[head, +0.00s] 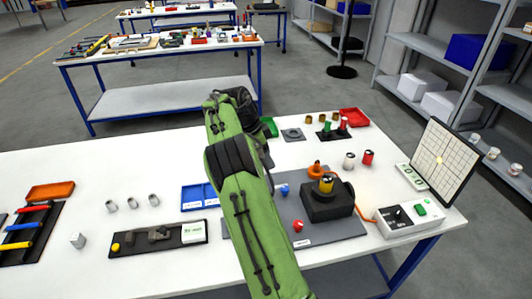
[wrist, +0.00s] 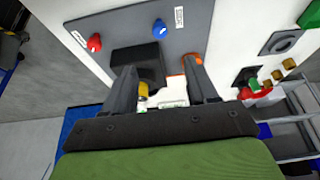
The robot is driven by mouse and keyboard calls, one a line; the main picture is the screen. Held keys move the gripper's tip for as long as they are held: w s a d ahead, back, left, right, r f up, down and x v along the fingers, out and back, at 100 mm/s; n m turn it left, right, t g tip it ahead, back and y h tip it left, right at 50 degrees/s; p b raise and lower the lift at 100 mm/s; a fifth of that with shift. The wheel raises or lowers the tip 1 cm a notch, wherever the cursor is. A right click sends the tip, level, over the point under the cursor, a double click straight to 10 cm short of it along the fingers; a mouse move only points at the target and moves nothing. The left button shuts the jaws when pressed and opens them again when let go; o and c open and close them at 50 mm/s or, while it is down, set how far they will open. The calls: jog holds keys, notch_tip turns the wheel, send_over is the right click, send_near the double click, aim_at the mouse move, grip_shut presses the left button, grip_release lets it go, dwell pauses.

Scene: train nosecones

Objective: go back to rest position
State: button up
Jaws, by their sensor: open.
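My gripper (wrist: 160,66) is open, with its two dark fingers apart and nothing held between them. In the head view my green arm reaches over the table, and the gripper (head: 242,104) shows only as a dark shape at its far end; its fingers cannot be made out there. In the wrist view a black block (wrist: 147,58) on a grey plate (wrist: 195,20) lies beyond the fingers, and a yellow part shows by the left finger. In the head view the black block (head: 322,208) holds an upright yellow-and-black cylinder (head: 326,184).
The white table (head: 90,170) also carries an orange tray (head: 50,191), blue bins (head: 197,197), a red tray (head: 354,117), a control box (head: 408,216) and an upright grid panel (head: 441,160). Red (head: 298,226) and blue (head: 282,190) knobs stand on the grey plate. Shelves (head: 440,60) stand at right.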

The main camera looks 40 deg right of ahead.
dwell(0.4)
jog(key=s+a+r+n+t+y, duration=0.1)
jog(key=s+a+r+n+t, duration=0.1)
jog(key=s+a+r+n, duration=0.4)
jog(key=s+a+r+n+t, duration=0.2)
jog(key=s+a+r+n, duration=0.1)
jog(key=a+r+n, duration=0.4)
jog(key=s+a+f+n+t+y, duration=0.1)
jog(key=s+a+f+n+t, duration=0.1)
jog(key=s+a+n, duration=0.3)
jog(key=s+a+f+n+t+y, duration=0.1)
jog(key=s+a+n, duration=0.4)
jog(key=s+a, duration=0.6)
jog(key=shift+s+f+n+t+y, duration=0.4)
jog(key=shift+s+f, duration=0.2)
jog(key=shift+f, duration=0.15)
